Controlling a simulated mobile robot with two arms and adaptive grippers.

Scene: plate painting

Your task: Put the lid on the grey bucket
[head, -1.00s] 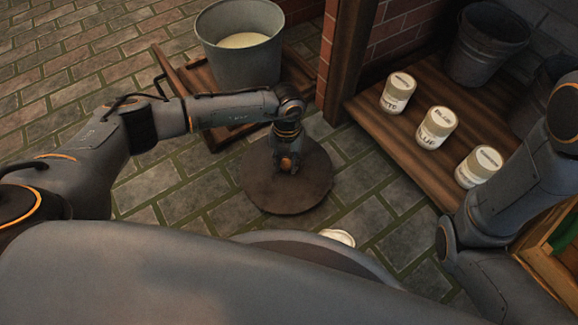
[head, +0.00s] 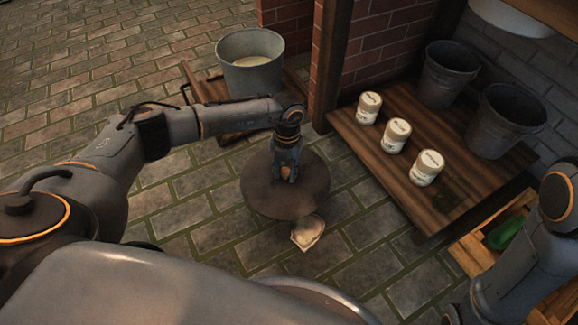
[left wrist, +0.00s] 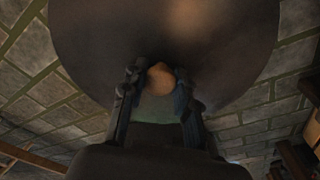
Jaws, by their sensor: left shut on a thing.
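The grey bucket (head: 251,76) stands upright and uncovered on a low wooden stand at the upper middle of the head view, with pale contents inside. The round dark lid (head: 262,200) is held above the stone floor, nearer to me than the bucket and apart from it. My left gripper (head: 287,176) is shut on the lid's orange-brown knob. In the left wrist view the knob (left wrist: 161,78) sits between the fingers (left wrist: 160,88), with the lid's broad disc behind it. My right arm shows at the right edge; its gripper is out of view.
The wooden stand (head: 201,84) is under the bucket. A wooden shelf (head: 400,170) at right holds three labelled jars (head: 395,136) and dark buckets (head: 449,74). A brick pillar stands between. A pale broken-looking piece (head: 307,231) lies on the floor below the lid.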

